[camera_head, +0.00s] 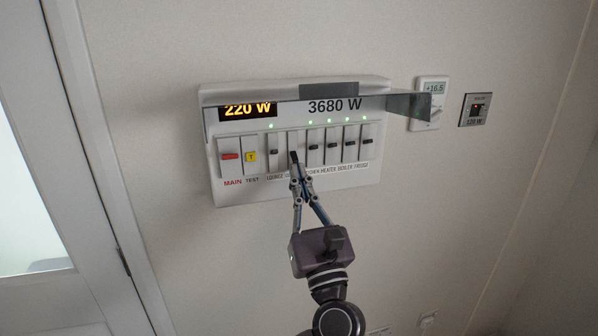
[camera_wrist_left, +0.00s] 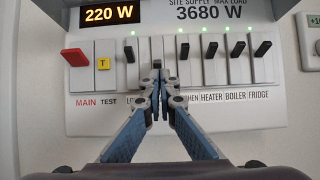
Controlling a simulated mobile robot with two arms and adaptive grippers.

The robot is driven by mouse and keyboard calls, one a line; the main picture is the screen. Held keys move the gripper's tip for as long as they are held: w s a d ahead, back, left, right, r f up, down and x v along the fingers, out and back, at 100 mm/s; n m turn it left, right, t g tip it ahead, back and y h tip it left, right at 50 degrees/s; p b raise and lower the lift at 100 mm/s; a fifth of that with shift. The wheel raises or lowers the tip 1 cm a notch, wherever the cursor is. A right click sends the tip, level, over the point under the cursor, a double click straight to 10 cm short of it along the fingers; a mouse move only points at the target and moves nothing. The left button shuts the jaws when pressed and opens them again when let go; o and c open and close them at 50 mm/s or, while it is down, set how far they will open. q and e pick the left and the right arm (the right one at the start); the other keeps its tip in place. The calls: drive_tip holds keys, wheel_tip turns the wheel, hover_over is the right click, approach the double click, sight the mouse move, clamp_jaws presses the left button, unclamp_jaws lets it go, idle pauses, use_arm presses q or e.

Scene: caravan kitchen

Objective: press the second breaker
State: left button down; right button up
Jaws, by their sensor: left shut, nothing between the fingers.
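A white breaker panel (camera_head: 240,193) hangs on the wall, with a row of black breakers. The second breaker (camera_head: 294,157) sits lower than its neighbours, and I see no green light above it. It also shows in the left wrist view (camera_wrist_left: 157,64). The first breaker (camera_head: 273,151) has a lit green light. My left gripper (camera_head: 297,170) is shut and empty, its fingertips (camera_wrist_left: 157,82) right at the second breaker's lower end. I cannot tell whether they touch it. The fingers hide part of the label below. My right gripper is not in view.
A red MAIN switch (camera_head: 230,156) and yellow TEST button (camera_head: 251,157) are at the panel's left. A raised cover (camera_head: 408,103) juts out above the breakers. A thermostat (camera_head: 432,90) and a small black unit (camera_head: 475,109) are on the wall to the right.

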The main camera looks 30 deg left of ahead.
use_arm(q)
drive_tip(key=r+p, duration=0.1)
drive_tip(key=s+r+g+h+p, duration=0.1)
drive_tip(key=p, duration=0.1)
drive_tip(key=shift+d+g, duration=0.3)
drive_tip(key=shift+w+d+h, duration=0.1)
drive_tip(key=shift+d+h, duration=0.2)
drive_tip(key=shift+d, duration=0.15)
drive_tip(key=v, duration=1.2)
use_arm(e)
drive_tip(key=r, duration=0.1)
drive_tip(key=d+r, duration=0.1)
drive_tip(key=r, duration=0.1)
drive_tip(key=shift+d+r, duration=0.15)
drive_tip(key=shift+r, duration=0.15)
